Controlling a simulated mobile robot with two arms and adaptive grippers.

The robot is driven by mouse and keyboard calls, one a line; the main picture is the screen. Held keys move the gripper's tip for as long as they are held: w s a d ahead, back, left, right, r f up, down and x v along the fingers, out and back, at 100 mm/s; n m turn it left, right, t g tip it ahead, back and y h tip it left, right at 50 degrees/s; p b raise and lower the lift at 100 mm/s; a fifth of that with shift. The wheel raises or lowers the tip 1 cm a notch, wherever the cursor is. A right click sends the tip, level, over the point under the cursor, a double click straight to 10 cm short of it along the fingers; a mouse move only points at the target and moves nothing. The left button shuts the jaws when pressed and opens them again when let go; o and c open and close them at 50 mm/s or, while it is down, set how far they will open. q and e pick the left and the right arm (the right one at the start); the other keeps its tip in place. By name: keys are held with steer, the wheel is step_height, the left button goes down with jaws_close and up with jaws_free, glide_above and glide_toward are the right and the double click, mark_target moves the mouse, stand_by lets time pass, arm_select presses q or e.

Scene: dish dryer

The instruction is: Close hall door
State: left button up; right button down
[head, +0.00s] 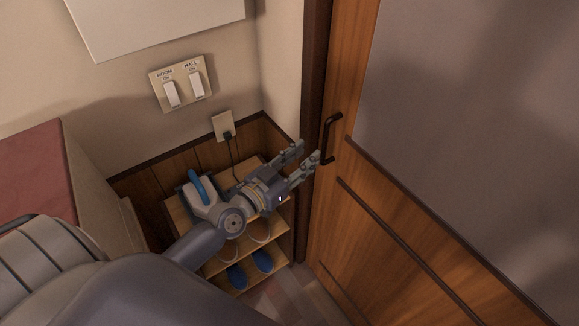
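The hall door (362,215) is a wooden door with a large grey panel, filling the right side of the head view. Its dark handle (329,139) is a vertical bar near the door's left edge. A dark wooden frame post (316,70) runs along that edge; I cannot tell whether a gap is left there. My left gripper (304,154) is in front of the shelf, just left of the handle. Its two fingers are spread with nothing between them, and the fingertips point toward the handle without clearly touching it. My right gripper is not in view.
A wooden shelf (284,243) with blue slippers (262,261) stands below my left gripper. A switch plate labelled room and hall (181,83) and an outlet with a plugged cord (223,126) are on the wall. A red-topped surface (35,165) is at left.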

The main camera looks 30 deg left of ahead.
arm_select(q)
steer(key=shift+v, duration=2.5)
